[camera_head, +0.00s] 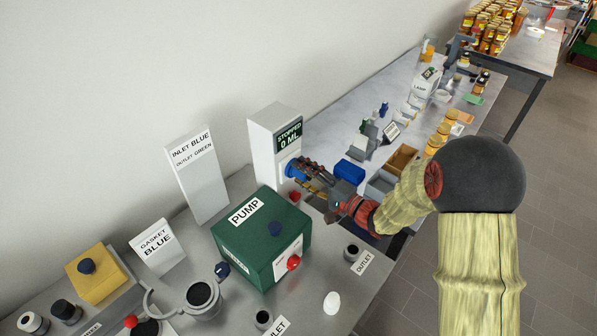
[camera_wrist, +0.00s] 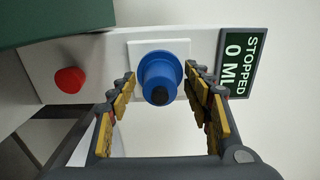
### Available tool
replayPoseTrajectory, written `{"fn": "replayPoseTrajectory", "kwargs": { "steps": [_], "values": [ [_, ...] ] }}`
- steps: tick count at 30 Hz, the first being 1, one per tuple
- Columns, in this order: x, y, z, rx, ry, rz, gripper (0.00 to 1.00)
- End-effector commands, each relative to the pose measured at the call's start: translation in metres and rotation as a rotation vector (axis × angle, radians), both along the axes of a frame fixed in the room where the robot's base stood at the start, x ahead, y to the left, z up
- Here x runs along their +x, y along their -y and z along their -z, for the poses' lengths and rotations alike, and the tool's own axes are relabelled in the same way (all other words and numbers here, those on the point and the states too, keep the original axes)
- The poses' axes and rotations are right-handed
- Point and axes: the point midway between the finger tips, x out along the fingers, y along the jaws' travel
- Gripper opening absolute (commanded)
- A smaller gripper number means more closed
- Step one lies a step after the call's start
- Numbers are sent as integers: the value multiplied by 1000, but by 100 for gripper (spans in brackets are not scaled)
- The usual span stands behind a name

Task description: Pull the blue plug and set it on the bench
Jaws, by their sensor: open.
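The blue plug (camera_wrist: 158,75) sits in a pale square plate on the front of a white box (camera_wrist: 205,45). In the wrist view it is round with a dark centre. In the head view the plug (camera_head: 292,168) shows just left of my fingertips. My gripper (camera_wrist: 160,80) is open, with one finger on each side of the plug and a visible gap to each. In the head view my gripper (camera_head: 308,170) reaches left to the box, and its fingers partly hide the plug's surroundings. The grey bench (camera_head: 345,290) stands below.
A green pump box (camera_head: 262,245) with a red button (camera_head: 294,263) stands close below my gripper. A red knob (camera_wrist: 69,80) is on the white box. A white egg-shaped thing (camera_head: 332,302) and an outlet cup (camera_head: 352,252) stand on the bench. A blue bin (camera_head: 349,171) is behind my arm.

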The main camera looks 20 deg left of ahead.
Motion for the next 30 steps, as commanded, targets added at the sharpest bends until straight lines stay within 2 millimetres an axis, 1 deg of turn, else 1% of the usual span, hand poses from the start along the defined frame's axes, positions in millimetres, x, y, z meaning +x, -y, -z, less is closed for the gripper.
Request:
{"fn": "replayPoseTrajectory", "kwargs": {
  "steps": [25,30],
  "values": [
    [0,0,0,0,-1,0,50],
    [0,0,0,0,0,0,41]
  ]
}}
